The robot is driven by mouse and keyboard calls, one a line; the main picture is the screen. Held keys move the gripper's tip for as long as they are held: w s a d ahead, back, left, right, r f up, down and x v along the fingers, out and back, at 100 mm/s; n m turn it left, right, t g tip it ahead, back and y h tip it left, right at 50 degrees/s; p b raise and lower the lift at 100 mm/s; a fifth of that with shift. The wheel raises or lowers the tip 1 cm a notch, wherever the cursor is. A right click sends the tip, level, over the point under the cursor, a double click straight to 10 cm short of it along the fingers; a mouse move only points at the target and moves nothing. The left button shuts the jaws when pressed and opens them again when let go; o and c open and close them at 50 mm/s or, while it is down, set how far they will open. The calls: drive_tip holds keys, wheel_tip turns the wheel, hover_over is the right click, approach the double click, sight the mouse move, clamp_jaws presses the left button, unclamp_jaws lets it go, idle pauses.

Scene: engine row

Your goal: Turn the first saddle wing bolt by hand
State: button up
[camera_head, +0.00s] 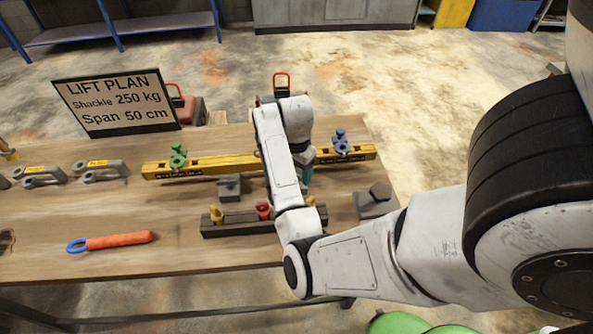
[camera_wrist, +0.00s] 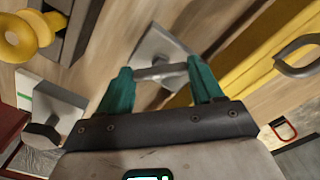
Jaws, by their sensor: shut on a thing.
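My gripper (camera_wrist: 160,85) has teal fingers shut on a short grey bar (camera_wrist: 160,72) that spans between them. A square grey block (camera_wrist: 160,42) shows behind the bar; I cannot tell whether the bar is fixed to it. In the head view my gripper (camera_head: 306,174) is mostly hidden by my arm, close to the near side of the yellow beam (camera_head: 215,166). A green saddle (camera_head: 177,157) stands on the beam's left part and a blue saddle (camera_head: 341,143) on its right. The beam also crosses the right of the wrist view (camera_wrist: 235,62).
A dark block (camera_head: 240,228) with yellow and red plugs lies in front of the beam. Grey blocks (camera_head: 230,190) (camera_head: 377,205) flank my gripper. An orange-handled tool (camera_head: 118,241) lies at front left, shackles (camera_head: 100,170) at far left. A sign (camera_head: 118,103) stands behind.

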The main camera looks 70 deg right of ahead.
drive_tip(key=n, duration=0.6)
drive_tip(key=shift+s+f, duration=0.1)
drive_tip(key=shift+f, duration=0.05)
drive_tip(key=n, duration=1.6)
drive_tip(key=shift+n, duration=0.4)
drive_tip(key=n, duration=1)
drive_tip(key=shift+a+n, duration=0.1)
drive_tip(key=shift+n, duration=0.3)
drive_tip(key=n, duration=0.5)
drive_tip(key=shift+n, duration=0.3)
drive_tip(key=n, duration=0.5)
drive_tip(key=shift+n, duration=0.3)
